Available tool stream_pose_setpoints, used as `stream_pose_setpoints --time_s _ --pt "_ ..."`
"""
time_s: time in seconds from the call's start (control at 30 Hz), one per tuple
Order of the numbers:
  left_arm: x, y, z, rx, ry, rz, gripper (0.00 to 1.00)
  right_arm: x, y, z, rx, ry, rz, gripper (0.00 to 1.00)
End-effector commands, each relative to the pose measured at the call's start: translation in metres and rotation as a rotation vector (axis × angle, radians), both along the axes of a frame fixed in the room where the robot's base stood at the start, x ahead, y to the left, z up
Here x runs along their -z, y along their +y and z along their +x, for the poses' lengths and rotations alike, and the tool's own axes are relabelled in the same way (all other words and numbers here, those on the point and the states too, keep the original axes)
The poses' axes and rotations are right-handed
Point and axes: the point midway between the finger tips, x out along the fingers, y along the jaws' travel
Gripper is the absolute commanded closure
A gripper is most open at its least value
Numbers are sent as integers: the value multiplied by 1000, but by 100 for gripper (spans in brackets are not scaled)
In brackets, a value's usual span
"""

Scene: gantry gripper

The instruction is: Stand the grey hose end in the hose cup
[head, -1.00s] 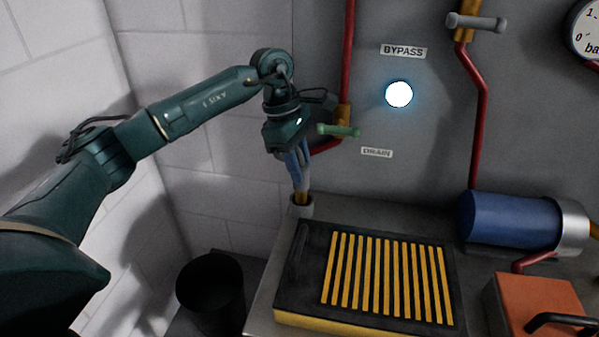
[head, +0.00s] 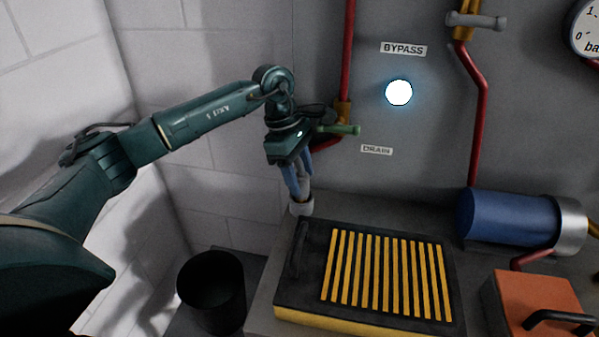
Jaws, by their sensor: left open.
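The grey hose end (head: 304,184) shows as a small pale piece between my left gripper's fingers, just above the hose cup. Its lower part appears to be inside the cup, though the fingers partly cover it. The hose cup (head: 301,208) is a small grey cylinder at the back left corner of the bench. My left gripper (head: 299,190) points down over the cup with its blue fingers open around the hose end. Whether a finger still touches the hose end is too small to tell. My right gripper is out of view.
A black tray with yellow slats (head: 290,292) lies just in front of the cup. A dark bin (head: 212,290) stands at lower left. A green valve handle (head: 338,129) and red pipe (head: 347,60) are close behind my gripper. A blue cylinder (head: 510,218) lies at right.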

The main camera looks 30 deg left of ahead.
Motion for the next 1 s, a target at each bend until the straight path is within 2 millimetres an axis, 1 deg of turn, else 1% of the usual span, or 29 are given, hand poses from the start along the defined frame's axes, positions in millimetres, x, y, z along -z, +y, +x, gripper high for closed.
stream_pose_setpoints --time_s 0.1,0.2,0.27,0.37,0.47,0.6,0.7,0.83,1.0 --pt "-1 0 0 0 0 0 48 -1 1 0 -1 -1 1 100" --pt "-7 0 0 0 -1 0 48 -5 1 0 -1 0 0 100" --pt "-12 2 1 -1 -3 0 48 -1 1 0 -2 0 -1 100" --pt "-29 7 1 0 -5 0 48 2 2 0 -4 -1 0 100" --pt "-51 13 1 -1 -6 -1 48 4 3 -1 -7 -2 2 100" --pt "-80 21 0 -1 -5 -1 48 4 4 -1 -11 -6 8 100" --pt "-97 26 -1 -1 -4 -1 48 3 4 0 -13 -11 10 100" --pt "-112 30 -1 1 -1 -1 48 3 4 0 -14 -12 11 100" --pt "-119 32 -2 1 0 0 48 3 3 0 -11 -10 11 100"
